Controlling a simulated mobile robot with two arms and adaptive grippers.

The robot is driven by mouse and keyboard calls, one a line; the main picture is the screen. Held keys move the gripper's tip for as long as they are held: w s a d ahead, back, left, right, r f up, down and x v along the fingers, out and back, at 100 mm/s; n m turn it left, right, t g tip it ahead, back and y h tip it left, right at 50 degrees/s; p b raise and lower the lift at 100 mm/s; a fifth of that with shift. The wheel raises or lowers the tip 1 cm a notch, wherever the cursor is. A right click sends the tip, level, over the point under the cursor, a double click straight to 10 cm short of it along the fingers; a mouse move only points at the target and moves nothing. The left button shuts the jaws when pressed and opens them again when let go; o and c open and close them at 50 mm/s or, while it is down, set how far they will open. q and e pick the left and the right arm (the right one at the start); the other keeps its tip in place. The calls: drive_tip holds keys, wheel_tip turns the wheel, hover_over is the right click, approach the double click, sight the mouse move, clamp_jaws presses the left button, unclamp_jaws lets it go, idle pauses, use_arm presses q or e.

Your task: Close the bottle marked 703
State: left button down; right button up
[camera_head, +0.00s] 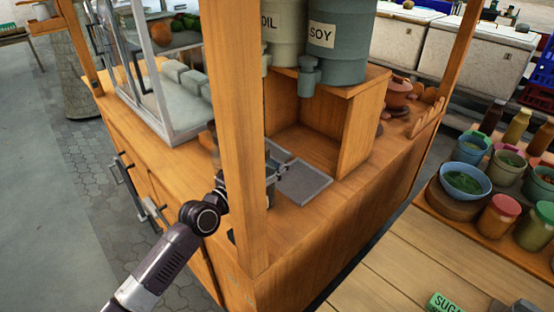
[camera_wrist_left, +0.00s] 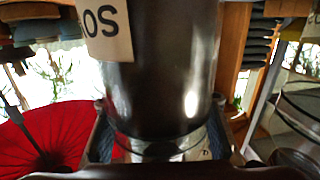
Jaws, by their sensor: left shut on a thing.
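I see no marking 703 in either view. My left gripper (camera_head: 281,171) is over the wooden counter, partly hidden by the stall's corner post. In the left wrist view its fingers (camera_wrist_left: 160,140) stand on both sides of the lower end of a dark, glossy cylindrical container (camera_wrist_left: 165,70). A pale label with the letters OS is at its upper left, cut off by the frame. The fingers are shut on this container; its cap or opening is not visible. A clear or pale part shows between the fingers. My right gripper is not in view.
The wooden corner post (camera_head: 240,130) stands close to my left arm. A grey tray (camera_head: 303,184) lies on the counter. Dispensers marked OIL (camera_head: 283,40) and SOY (camera_head: 338,60) stand above a wooden niche. A table with bowls (camera_head: 465,180) and jars is at right.

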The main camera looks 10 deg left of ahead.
use_arm(q)
drive_tip(key=c, duration=1.1)
unclamp_jaws()
drive_tip(key=p+v, duration=0.1)
drive_tip(key=v, duration=1.1)
drive_tip(key=shift+r, duration=0.1)
drive_tip(key=shift+s, duration=0.1)
